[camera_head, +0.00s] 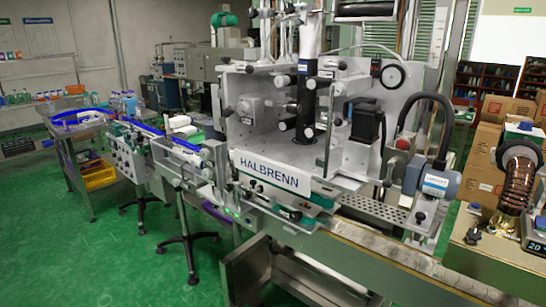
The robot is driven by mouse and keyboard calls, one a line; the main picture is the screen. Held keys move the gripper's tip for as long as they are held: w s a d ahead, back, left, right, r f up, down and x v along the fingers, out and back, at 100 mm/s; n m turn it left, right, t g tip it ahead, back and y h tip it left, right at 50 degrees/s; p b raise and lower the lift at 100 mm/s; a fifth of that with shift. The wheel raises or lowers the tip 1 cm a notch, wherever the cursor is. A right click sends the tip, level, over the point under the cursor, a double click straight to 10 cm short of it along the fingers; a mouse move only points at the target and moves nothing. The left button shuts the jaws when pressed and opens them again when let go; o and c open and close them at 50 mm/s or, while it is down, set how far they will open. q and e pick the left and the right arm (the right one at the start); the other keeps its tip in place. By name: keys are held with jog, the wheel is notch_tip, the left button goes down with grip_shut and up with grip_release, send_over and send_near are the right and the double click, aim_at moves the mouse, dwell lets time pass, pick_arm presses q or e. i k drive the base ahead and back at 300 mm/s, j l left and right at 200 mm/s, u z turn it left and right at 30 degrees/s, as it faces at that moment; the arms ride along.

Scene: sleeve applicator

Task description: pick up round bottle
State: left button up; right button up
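Neither of my grippers is in this view. Several small bottles (130,102) stand far off at the left, near the far end of the conveyor line. They look clear or bluish and are too small to tell round from other shapes. More small bottles (22,97) stand in a row by the left wall. I cannot tell which one is the round bottle. No gripper touches any of them in view.
The HALBRENN sleeve machine (272,170) fills the middle. A conveyor (390,258) runs from it to the lower right. A bench (492,254) with a brown ribbed device (517,182) stands at right.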

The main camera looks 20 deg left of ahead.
aim_at(26, 96)
jog(key=i+j+u, duration=0.25)
jog(key=j+u, duration=0.25)
jog(key=i+j+u, duration=0.3)
jog(key=j+u, duration=0.2)
jog(key=i+j+u, duration=0.75)
jog(key=i+u, duration=0.5)
jog(key=i, duration=0.25)
jog(key=i+j, duration=0.1)
jog(key=i, duration=6.9)
jog(key=j, duration=0.1)
